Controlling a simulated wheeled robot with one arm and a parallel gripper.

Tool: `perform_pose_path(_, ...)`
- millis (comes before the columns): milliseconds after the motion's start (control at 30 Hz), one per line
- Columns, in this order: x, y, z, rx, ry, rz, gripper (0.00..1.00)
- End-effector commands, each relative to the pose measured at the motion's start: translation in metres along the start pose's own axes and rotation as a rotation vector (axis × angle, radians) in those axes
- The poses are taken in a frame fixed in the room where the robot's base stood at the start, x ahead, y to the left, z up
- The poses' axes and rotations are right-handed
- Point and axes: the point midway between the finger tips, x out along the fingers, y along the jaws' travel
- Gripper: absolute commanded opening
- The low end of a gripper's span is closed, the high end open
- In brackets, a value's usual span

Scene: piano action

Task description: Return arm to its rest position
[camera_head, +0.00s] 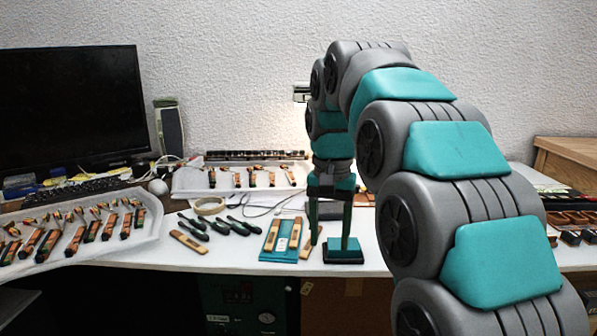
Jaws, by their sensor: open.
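My arm, grey with teal panels, arches from the lower right up and over, then comes down above the table's middle. My gripper (329,240) points down at the end of it. Its two dark fingers stand apart, with nothing seen between them. The left finger is beside a teal tray (268,254) with pale wooden pieces. The right finger overlaps a small dark teal block (343,251) near the table's front edge; I cannot tell whether they touch.
Several dark-handled tools (238,227), a wooden piece (188,241) and a tape roll (208,206) lie left of the gripper. White trays of piano parts (155,222) stand further left and behind. A monitor (70,110) and speaker (169,128) are at the back left. Wooden boxes stand right.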

Motion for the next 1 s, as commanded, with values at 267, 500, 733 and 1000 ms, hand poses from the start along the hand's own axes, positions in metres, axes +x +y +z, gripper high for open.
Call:
perform_pose_path(267, 0.014, 0.024, 0.024, -0.037, -0.016, 0.008, 0.58)
perform_pose_path(500, 0.041, 0.061, 0.066, -0.094, -0.042, 0.017, 0.58)
perform_pose_path(733, 0.082, 0.103, 0.125, -0.162, -0.074, 0.024, 0.58)
perform_pose_path(1000, 0.141, 0.148, 0.203, -0.235, -0.114, 0.025, 0.58)
